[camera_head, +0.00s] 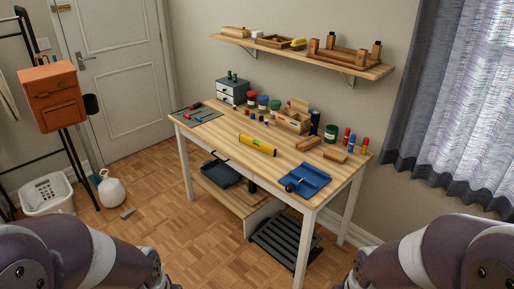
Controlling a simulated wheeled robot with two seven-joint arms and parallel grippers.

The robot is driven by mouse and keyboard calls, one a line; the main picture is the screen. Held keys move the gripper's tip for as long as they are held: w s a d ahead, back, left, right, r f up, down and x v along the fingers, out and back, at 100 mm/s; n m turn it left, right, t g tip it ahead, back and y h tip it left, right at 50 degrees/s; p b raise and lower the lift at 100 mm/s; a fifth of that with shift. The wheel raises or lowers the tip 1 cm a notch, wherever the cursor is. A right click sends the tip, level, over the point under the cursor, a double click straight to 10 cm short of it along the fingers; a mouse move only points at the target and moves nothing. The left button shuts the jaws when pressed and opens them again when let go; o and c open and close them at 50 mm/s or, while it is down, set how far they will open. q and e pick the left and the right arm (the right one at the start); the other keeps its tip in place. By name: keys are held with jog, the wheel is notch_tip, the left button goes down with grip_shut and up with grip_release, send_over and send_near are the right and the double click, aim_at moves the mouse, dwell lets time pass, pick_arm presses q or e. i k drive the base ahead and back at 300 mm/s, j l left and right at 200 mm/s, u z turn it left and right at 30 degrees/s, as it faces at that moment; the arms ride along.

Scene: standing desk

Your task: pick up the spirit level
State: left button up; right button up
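A yellow bar with dark marks, which looks like the spirit level (258,145), lies flat near the middle of the wooden table. It lies at a slant, and nothing touches it. Thick links of my two arms fill the lower left and lower right corners. Neither of my grippers is in view.
The table (222,139) has several cans, bottles and a wooden caddy (291,122) along its back. A loaded shelf (368,70) hangs above.

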aim_at(267, 149)
jog(key=i+z, duration=0.15)
jog(key=z, duration=0.25)
jog(key=i+j+z, duration=0.1)
jog(key=z, duration=0.3)
jog(key=i+j+z, duration=0.1)
jog(key=z, duration=0.3)
jog(key=i+j+z, duration=0.1)
jog(key=j, duration=0.25)
jog(key=i+j+z, duration=0.1)
jog(key=i+j, duration=0.15)
jog(key=i+j+z, duration=0.1)
jog(key=j, duration=0.3)
jog(key=i+j+z, duration=0.1)
jog(key=j, duration=0.3)
jog(key=i+j, duration=0.25)
jog(key=i+j+z, duration=0.15)
jog(key=j, duration=0.35)
jog(key=i+j+z, duration=0.1)
jog(key=j, duration=0.25)
jog(key=i+j+z, duration=0.1)
jog(key=j, duration=0.3)
jog(key=i+j, duration=0.1)
jog(key=j, duration=0.3)
jog(key=i+j, duration=0.1)
jog(key=j, duration=0.3)
